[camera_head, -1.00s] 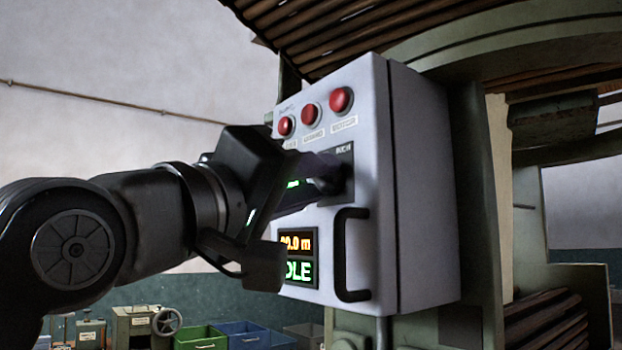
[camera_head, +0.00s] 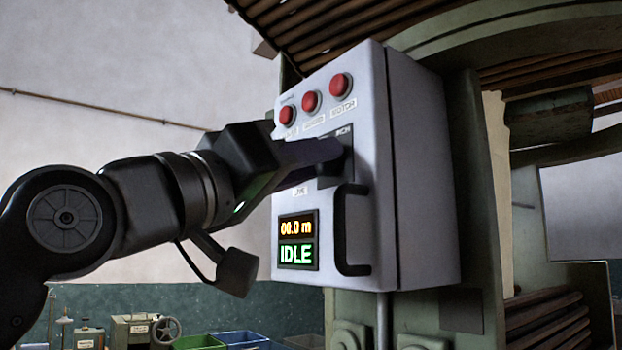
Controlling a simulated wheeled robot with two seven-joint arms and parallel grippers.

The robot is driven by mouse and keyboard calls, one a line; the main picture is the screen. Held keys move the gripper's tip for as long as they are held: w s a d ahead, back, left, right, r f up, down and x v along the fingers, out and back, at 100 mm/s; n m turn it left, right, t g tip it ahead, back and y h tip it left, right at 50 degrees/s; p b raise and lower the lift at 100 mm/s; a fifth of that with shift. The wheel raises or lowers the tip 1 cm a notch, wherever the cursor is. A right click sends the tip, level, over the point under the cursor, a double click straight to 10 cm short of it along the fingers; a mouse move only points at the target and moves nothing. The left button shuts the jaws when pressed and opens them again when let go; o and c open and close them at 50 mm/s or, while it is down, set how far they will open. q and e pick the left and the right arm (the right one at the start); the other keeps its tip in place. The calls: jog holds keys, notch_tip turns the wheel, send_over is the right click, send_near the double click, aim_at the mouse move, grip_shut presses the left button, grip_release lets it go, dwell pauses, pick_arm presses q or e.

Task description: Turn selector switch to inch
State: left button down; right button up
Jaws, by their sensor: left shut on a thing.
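The selector switch sits on a dark square plate (camera_head: 342,176) on the front of a grey control box (camera_head: 420,180). An "INCH" label shows at the plate's upper right corner. My left gripper (camera_head: 328,154) reaches in from the left and is shut on the selector knob. The fingers hide most of the knob, so its exact pointing direction cannot be read. My right gripper is not in view.
Three red buttons (camera_head: 311,102) sit above the switch. A black handle (camera_head: 350,230) stands out below it at the right. A display (camera_head: 298,240) reads "00.0 m" and "IDLE". Green and blue bins (camera_head: 200,342) lie low in the background.

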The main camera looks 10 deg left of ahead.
pick_arm(q)
jog(key=shift+w+a+r+m+g+h, duration=0.1)
jog(key=shift+m+g+h, duration=1.05)
jog(key=shift+m, duration=2.05)
jog(key=shift+a+f+m+g+h, duration=0.1)
jog(key=shift+m+g+h, duration=1)
jog(key=shift+m, duration=2.1)
jog(key=shift+w+a+r+m+g+h, duration=0.1)
jog(key=shift+m+g+h, duration=1)
jog(key=shift+m, duration=2.1)
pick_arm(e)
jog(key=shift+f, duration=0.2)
pick_arm(q)
jog(key=shift+g+y, duration=0.25)
jog(key=c, duration=1.5)
grip_release()
jog(key=shift+d, duration=0.1)
jog(key=shift+o, duration=0.2)
jog(key=shift+s, duration=0.1)
